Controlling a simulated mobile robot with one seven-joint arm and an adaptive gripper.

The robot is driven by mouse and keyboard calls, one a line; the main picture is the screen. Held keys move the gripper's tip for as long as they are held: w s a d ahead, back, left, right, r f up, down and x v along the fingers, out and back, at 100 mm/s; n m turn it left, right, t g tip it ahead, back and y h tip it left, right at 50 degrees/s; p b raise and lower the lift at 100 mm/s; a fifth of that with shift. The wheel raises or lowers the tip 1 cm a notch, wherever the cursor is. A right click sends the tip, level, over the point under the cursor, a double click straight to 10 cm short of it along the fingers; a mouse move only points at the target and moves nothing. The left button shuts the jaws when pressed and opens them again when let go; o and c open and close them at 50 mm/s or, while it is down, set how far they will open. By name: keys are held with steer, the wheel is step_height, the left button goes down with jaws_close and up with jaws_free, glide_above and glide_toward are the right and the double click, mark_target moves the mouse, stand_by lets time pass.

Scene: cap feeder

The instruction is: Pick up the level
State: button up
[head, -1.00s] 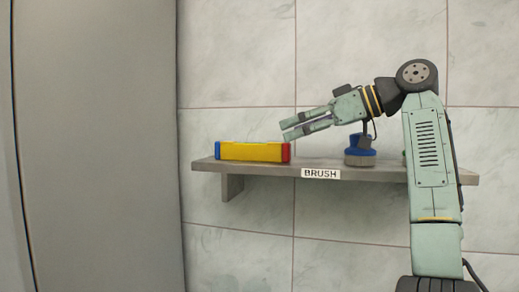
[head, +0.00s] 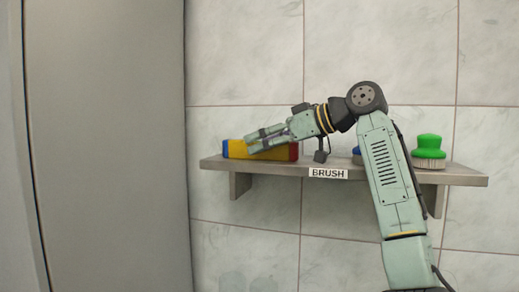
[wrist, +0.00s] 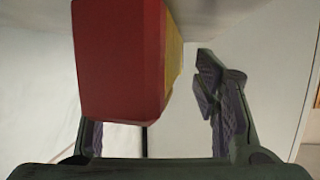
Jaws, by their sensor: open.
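The level (head: 236,149) is a yellow bar with a blue left end and a red right end. It lies on the left part of the wall shelf. My gripper (head: 250,142) is in front of it in the head view and hides part of its middle. In the wrist view the level's red end (wrist: 118,60) shows large at the top, between the open fingers (wrist: 155,122) in the picture and closer to the left one. The left finger is partly hidden behind the red end. I cannot tell whether a finger touches it.
The grey shelf (head: 462,178) carries a "BRUSH" label (head: 328,173) on its front edge. A green-topped brush (head: 429,150) stands at the right. A blue thing (head: 357,155) is mostly hidden behind my arm. A large grey panel (head: 105,150) fills the left side.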

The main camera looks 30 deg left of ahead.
steer(key=shift+c, duration=0.3)
jaws_close()
stand_by(0.4)
